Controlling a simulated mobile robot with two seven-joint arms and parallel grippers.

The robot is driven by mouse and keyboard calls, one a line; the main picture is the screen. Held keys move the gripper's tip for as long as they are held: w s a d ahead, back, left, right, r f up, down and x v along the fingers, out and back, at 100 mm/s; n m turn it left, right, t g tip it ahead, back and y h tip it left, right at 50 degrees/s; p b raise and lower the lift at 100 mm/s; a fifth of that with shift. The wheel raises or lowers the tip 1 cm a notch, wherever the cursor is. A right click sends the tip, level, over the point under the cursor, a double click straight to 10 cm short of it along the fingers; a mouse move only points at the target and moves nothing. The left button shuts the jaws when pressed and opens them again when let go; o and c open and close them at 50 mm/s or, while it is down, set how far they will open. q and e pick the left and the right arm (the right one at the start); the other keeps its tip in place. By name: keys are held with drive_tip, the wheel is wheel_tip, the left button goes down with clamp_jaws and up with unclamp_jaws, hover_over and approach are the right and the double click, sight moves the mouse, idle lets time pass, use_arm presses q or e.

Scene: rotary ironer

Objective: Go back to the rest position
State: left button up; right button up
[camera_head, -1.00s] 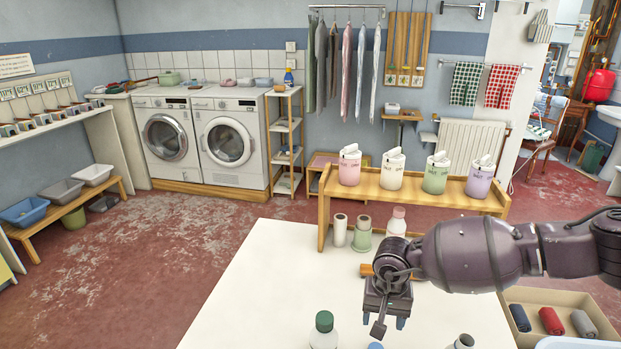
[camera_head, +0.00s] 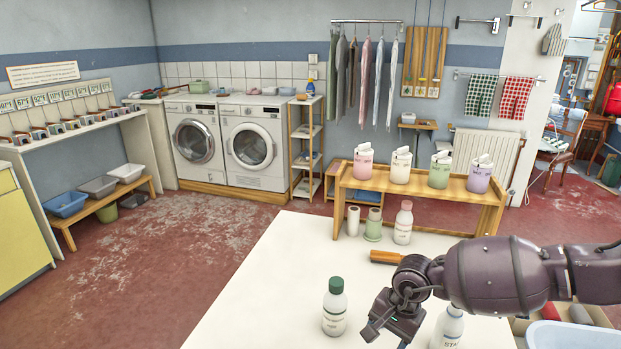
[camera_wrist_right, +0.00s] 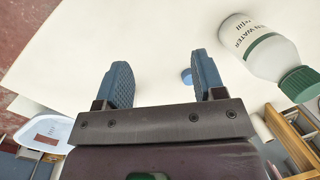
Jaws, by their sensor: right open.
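My right gripper (camera_head: 388,336) comes in from the right over the white table (camera_head: 250,285), open and empty. In the right wrist view its two blue fingers (camera_wrist_right: 162,75) stand apart with bare table between and beyond them. A small round blue thing (camera_wrist_right: 186,76) shows near the right finger, apart from it as far as I can tell. A white bottle with a green cap (camera_head: 334,312) stands left of the gripper; it also shows in the wrist view (camera_wrist_right: 255,45). A white bottle (camera_head: 447,330) stands behind the gripper's right side, partly hidden by my arm. My left gripper is not in view.
A wooden shelf (camera_head: 420,185) with several canisters stands at the table's far edge. Before it are a pink-capped bottle (camera_head: 403,225), two spools (camera_head: 363,223) and a wooden piece (camera_head: 384,256). A pale tub (camera_head: 570,337) is at lower right.

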drive_tip(key=a+r+m+t+y, duration=0.9)
drive_tip(key=a+r+m+y, duration=0.8)
drive_tip(key=m, duration=1.5)
drive_tip(key=s+d+f+m+t+h, duration=0.1)
drive_tip(key=d+f+m+t+h, duration=0.2)
drive_tip(key=d+f+m+h, duration=0.65)
drive_tip(key=s+d+f+m+t+h, duration=0.25)
drive_tip(key=d+m+t, duration=0.2)
drive_tip(key=m, duration=0.95)
drive_tip(key=s+d+f+m+g+h, duration=0.2)
drive_tip(key=s+d+f+m+h, duration=0.1)
drive_tip(key=s+d+f, duration=0.4)
drive_tip(key=s+d+f+m+g+h, duration=0.3)
drive_tip(key=s+d+f, duration=0.4)
drive_tip(key=s+f, duration=0.4)
drive_tip(key=s+m+h, duration=0.1)
drive_tip(key=s+m, duration=0.1)
drive_tip(key=s, duration=0.2)
drive_tip(key=shift+d, duration=0.4)
